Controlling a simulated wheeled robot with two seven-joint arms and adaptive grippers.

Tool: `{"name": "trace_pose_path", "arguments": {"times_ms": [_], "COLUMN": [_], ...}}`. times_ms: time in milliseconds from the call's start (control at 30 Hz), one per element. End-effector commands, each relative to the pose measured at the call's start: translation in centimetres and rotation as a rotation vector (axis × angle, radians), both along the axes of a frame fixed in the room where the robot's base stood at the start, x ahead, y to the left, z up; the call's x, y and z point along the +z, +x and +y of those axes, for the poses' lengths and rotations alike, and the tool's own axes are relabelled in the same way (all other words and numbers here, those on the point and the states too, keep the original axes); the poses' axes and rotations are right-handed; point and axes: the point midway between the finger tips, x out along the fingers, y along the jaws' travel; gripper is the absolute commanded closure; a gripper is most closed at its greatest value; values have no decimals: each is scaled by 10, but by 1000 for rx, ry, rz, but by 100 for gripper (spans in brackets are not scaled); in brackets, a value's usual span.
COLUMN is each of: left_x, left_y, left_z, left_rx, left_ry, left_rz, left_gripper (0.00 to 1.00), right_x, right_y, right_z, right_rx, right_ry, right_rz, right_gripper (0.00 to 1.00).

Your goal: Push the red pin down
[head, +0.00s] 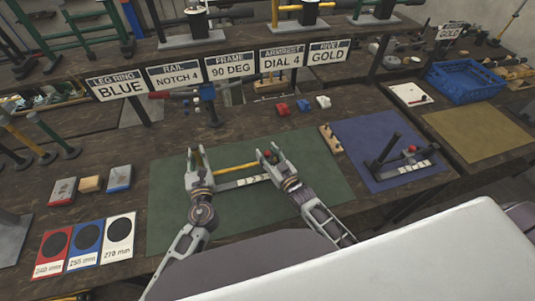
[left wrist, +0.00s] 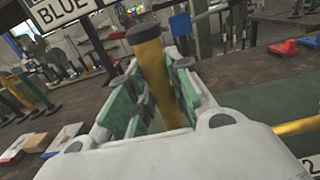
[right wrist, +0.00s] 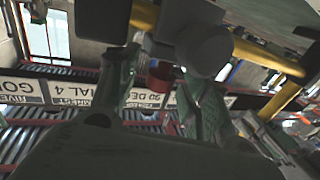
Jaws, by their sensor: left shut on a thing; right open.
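The red pin (head: 267,153) is a small red spot at my right gripper (head: 269,152) in the head view. In the right wrist view the red pin (right wrist: 160,76) shows between the open fingers, beside a dark round end piece (right wrist: 204,48); contact cannot be told. My left gripper (head: 197,155) is shut on a yellow post (left wrist: 155,75) with a black cap, which stands between its green-padded fingers. A yellow bar (head: 236,167) runs between the two grippers above the green mat (head: 170,225). The lower end of the pin is hidden.
A pale marked strip (head: 240,183) lies under the bar. A blue mat (head: 375,135) with a dark frame (head: 385,158) is at right, a wooden block with pins (head: 330,139) between the mats. The green mat's left side is clear.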

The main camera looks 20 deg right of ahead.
Motion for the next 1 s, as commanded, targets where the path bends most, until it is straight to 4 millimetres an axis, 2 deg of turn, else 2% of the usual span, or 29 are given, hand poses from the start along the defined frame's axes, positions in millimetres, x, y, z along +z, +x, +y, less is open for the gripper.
{"name": "trace_pose_path", "arguments": {"times_ms": [267, 1000], "left_x": [1, 1], "left_y": [1, 1], "left_z": [1, 1], "left_rx": [1, 2], "left_ry": [-1, -1], "left_rz": [-1, -1], "left_gripper": [100, 100], "right_x": [0, -1], "right_y": [-14, -77], "right_z": [-4, -21], "right_rx": [0, 0], "right_ry": [0, -1], "right_rz": [1, 2], "right_gripper": [53, 53]}}
